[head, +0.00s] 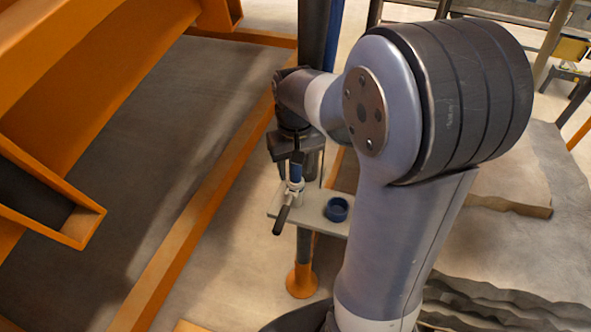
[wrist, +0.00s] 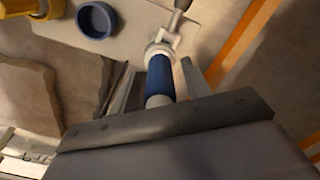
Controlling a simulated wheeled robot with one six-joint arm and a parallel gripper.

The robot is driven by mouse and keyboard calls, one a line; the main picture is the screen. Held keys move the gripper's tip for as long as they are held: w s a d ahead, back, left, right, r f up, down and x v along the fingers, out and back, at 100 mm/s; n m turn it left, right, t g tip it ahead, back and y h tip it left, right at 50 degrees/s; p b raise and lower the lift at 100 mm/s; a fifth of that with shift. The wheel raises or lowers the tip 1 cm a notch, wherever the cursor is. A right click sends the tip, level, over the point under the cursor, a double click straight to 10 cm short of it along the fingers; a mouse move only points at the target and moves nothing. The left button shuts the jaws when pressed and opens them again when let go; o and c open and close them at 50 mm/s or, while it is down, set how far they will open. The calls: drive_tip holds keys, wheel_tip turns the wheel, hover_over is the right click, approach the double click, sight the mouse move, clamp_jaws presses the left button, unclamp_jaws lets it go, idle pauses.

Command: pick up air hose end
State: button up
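The air hose end is a blue, sleeve-like piece with white collars (head: 297,172). It stands upright at the left part of a small grey plate (head: 312,205), by a metal fitting with a dark lever. In the wrist view the blue sleeve (wrist: 160,75) runs between the two fingers of my gripper (wrist: 159,68). A narrow gap shows on each side of it, so the fingers look open around it and not touching. In the head view my gripper (head: 297,158) points down over it; the fingers are small and partly hidden there.
A blue round cup (head: 337,208) sits on the plate to the right; it also shows in the wrist view (wrist: 96,19). A dark post with an orange foot (head: 301,281) stands by the plate. Orange beams (head: 205,190) lie left; stone slabs (head: 500,285) lie right.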

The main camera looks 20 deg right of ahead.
clamp_jaws()
idle(0.3)
